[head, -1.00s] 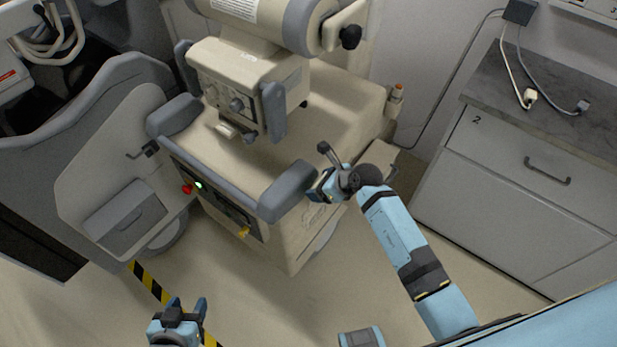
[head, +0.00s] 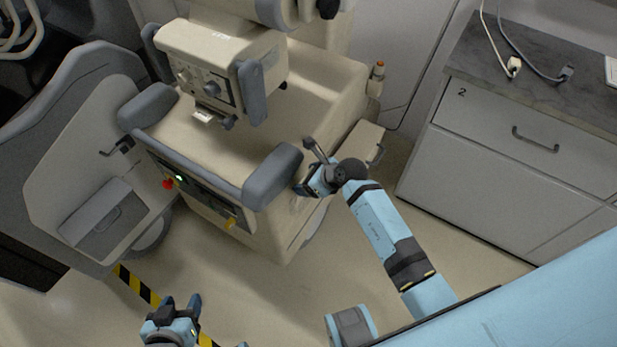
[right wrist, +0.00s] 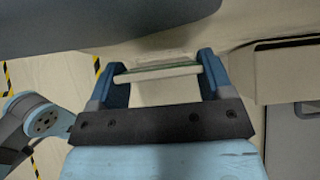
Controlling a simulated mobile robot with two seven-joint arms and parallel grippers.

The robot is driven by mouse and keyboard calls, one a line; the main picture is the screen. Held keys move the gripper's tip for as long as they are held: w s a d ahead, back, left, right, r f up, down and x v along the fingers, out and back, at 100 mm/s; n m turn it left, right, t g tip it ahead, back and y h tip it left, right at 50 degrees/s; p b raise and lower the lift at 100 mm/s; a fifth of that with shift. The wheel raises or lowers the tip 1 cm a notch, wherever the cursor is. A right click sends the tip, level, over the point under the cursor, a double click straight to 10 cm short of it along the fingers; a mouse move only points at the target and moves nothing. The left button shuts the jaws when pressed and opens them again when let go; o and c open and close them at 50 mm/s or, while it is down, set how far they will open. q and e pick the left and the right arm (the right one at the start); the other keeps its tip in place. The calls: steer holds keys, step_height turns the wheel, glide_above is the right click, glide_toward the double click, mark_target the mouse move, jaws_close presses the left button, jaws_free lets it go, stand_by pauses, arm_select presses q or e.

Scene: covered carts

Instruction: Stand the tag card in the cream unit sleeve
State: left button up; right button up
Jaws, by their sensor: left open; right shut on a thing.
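The tag card (right wrist: 155,73) shows in the right wrist view as a thin pale strip with a dark green edge. My right gripper (right wrist: 162,66) is shut on it, one finger at each end. In the head view my right gripper (head: 308,187) is at the near right side of the cream unit (head: 275,218), just below its grey bumper; the card is not clear there. In the right wrist view a pale raised outline lies just beyond the card, but I cannot tell whether it is the sleeve. My left gripper (head: 179,306) is open and empty, low over the floor.
A grey bumper (head: 272,177) overhangs beside my right gripper. A handled cream box (head: 362,143) is behind it. A grey cabinet (head: 500,170) stands at right and a grey covered cart (head: 85,190) at left. Floor in front of the unit is clear, with striped tape (head: 135,285).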

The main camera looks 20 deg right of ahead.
steer(key=shift+f, duration=0.45)
steer(key=o, duration=0.9)
steer(key=p+v, duration=0.1)
steer(key=v, duration=1.2)
steer(key=shift+s+d+r, duration=0.15)
steer(key=shift+s+r, duration=0.1)
